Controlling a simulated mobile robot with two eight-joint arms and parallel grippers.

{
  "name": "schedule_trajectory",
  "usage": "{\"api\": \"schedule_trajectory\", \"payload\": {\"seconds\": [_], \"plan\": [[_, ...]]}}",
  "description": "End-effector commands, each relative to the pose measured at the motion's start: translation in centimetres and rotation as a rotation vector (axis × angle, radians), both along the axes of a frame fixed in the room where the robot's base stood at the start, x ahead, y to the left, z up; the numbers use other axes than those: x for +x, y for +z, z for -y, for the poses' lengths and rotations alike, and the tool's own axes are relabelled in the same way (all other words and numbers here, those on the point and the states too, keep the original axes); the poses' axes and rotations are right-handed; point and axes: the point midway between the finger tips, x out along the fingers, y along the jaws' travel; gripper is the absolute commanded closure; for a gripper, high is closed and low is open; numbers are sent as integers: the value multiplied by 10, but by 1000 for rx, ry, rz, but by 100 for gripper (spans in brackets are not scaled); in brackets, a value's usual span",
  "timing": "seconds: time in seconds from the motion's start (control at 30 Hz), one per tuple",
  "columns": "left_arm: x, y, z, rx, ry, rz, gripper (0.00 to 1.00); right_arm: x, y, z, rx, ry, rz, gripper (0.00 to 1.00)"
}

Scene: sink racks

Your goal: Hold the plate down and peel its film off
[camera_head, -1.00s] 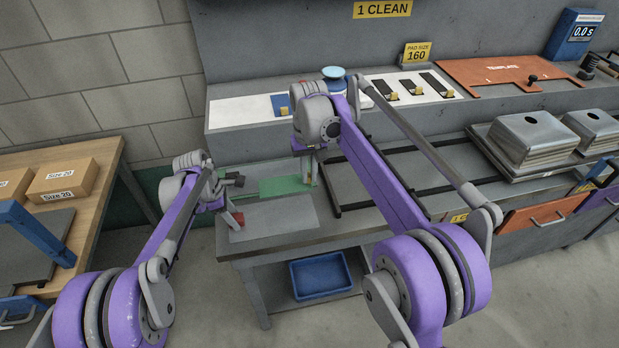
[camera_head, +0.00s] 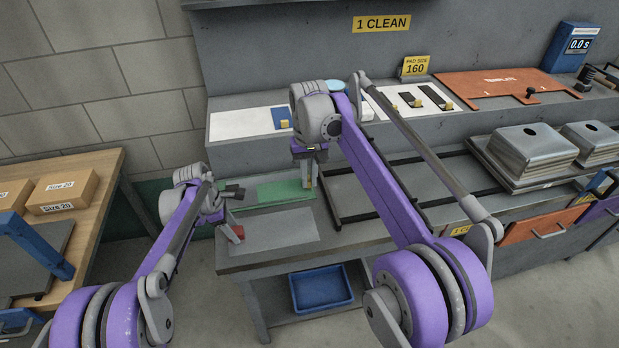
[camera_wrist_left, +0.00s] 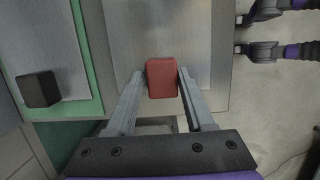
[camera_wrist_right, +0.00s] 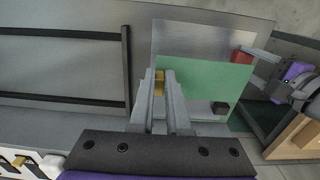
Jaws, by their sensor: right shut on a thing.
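A grey plate (camera_head: 270,236) lies flat near the bench's left front; it also shows in the right wrist view (camera_wrist_right: 182,38). A green sheet (camera_head: 282,191), apparently the film, lies behind it and shows broadly in the right wrist view (camera_wrist_right: 210,82). My right gripper (camera_wrist_right: 168,72) is closed at a small yellow tab (camera_wrist_right: 159,82) by the green sheet's edge. My left gripper (camera_wrist_left: 162,76) has its fingers apart, one on each side of a red block (camera_wrist_left: 162,80) at the plate's left edge. Whether the fingers touch the block is unclear. A black block (camera_wrist_left: 39,89) sits at the far-left corner.
Dark rails (camera_head: 333,190) stand right of the plate. A blue bin (camera_head: 322,288) is on the shelf below. Stacked metal sinks (camera_head: 530,150) stand at the right. A wooden table (camera_head: 95,180) with boxes stands at the left. My right arm crosses the middle of the head view.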

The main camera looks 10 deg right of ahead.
Motion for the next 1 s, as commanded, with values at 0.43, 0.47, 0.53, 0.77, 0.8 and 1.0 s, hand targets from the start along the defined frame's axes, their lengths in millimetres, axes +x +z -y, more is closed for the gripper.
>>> {"api": "schedule_trajectory", "payload": {"seconds": [0.43,0.47,0.53,0.77,0.8,1.0], "plan": [[-2,16,-6,3,0,-5,20,0,-1,0,0,0,0,100],[-2,22,-7,2,0,-4,20,0,-1,0,0,0,0,100],[-2,37,-10,2,0,-4,20,0,-1,0,0,0,0,100],[-2,86,-22,1,0,-2,20,0,0,0,0,0,0,100],[-2,92,-24,1,1,-1,20,0,0,0,0,0,0,100],[-2,114,-29,1,0,-1,20,0,0,0,0,0,0,100]]}}
